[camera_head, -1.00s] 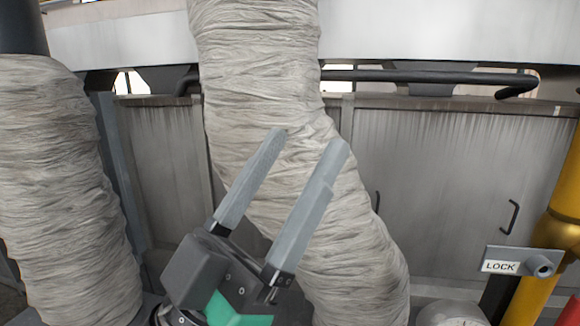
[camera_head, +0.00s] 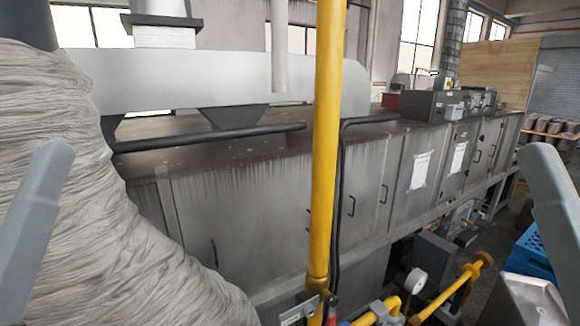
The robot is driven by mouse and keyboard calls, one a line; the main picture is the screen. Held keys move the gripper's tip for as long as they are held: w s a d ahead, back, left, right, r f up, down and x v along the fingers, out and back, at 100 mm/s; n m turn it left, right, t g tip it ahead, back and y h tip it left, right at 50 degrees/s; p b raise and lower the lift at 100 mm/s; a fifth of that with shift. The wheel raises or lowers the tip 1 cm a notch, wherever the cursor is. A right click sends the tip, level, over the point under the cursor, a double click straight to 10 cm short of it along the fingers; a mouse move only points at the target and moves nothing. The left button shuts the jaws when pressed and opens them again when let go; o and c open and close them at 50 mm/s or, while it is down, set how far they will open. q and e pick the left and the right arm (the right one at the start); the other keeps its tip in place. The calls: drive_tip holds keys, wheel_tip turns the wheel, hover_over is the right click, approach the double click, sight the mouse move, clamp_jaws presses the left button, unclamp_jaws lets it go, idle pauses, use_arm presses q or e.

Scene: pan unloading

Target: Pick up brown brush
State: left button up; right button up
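I do not see a brown brush in this view. A grey finger (camera_head: 35,220) of my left gripper, as it seems, stands at the left edge in front of the wrapped duct. Another grey finger (camera_head: 555,225), seemingly of my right gripper, stands at the right edge. Only one finger shows on each side, and the rest is outside the view, so I cannot tell whether either gripper is open or holds anything.
A long grey metal machine (camera_head: 270,210) runs across the view behind a yellow vertical pipe (camera_head: 325,150). A wrinkled pale duct (camera_head: 90,180) fills the left. Yellow pipes (camera_head: 445,300) stand low right, near a blue crate (camera_head: 533,250) and a grey bin (camera_head: 530,300).

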wheel_tip(320, 180, up, 12)
drive_tip(key=p, duration=0.8)
drive_tip(key=shift+o, duration=0.6)
drive_tip(key=shift+f, duration=0.3)
use_arm(q)
wheel_tip(320, 180, up, 11)
use_arm(e)
drive_tip(key=shift+o, duration=1.3)
drive_tip(key=shift+f, duration=0.1)
use_arm(q)
drive_tip(key=shift+r, duration=0.1)
